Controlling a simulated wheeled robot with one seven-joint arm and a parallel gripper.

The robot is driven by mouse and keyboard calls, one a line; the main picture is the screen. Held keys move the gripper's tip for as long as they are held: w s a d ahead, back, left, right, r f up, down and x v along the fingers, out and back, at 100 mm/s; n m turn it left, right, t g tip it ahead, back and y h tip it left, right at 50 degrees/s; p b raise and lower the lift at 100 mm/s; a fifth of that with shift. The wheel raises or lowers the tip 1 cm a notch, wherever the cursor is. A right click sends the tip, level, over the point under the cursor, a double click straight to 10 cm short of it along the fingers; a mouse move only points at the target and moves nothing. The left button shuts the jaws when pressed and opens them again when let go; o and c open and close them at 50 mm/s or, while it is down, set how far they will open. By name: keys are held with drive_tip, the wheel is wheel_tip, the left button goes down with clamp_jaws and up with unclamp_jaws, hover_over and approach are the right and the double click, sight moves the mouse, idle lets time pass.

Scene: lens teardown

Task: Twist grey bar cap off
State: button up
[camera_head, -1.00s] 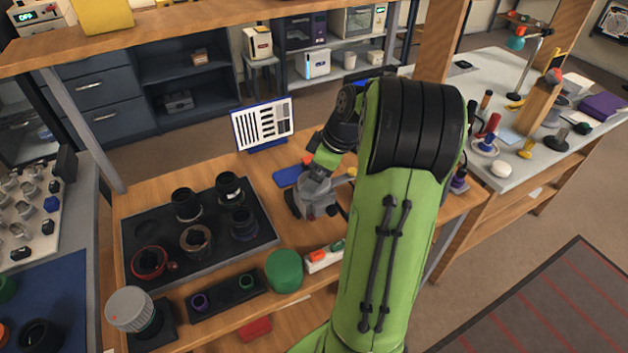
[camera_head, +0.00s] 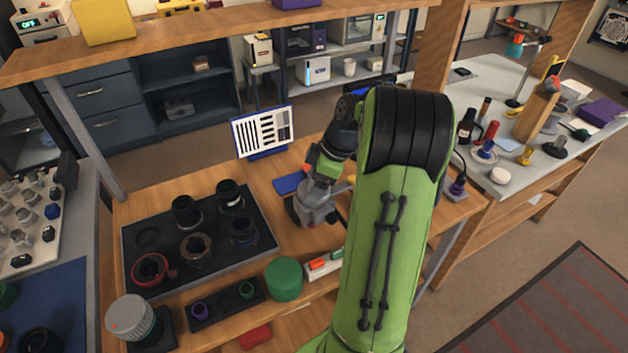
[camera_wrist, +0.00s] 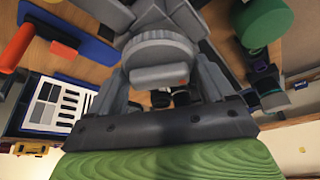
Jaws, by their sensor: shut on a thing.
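The grey bar cap (camera_wrist: 160,50) is a round grey disc with a raised bar across it and a small orange mark near one end. It sits between the two fingers of my gripper (camera_wrist: 158,76) in the wrist view, and the fingers are shut on it. In the head view my gripper (camera_head: 316,212) is low over the wooden bench, right of the dark lens tray. The cap is not clearly visible there, and whatever is under it is mostly hidden. I cannot tell whether the cap has turned.
A dark tray (camera_head: 150,215) with several lens parts lies to the left. A green cylinder (camera_head: 285,279) and a white holder (camera_head: 323,264) stand in front. A chart on a stand (camera_head: 262,131) and a blue pad (camera_head: 288,184) are behind. A ribbed grey knob (camera_head: 131,317) stands front left.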

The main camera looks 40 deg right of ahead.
drive_tip(key=shift+a, duration=0.1)
drive_tip(key=shift+n, duration=0.7)
drive_tip(key=shift+n+g+y+p, duration=0.3)
drive_tip(key=shift+n+y+p, duration=0.1)
drive_tip(key=shift+n, duration=0.2)
drive_tip(key=shift+n+g, duration=0.5)
drive_tip(key=shift+n, duration=0.8)
drive_tip(key=shift+n+p, duration=0.35)
drive_tip(key=shift+n, duration=0.15)
drive_tip(key=shift+r+p, duration=0.35)
drive_tip(key=shift+r+p, duration=0.65)
drive_tip(key=shift+r, duration=0.1)
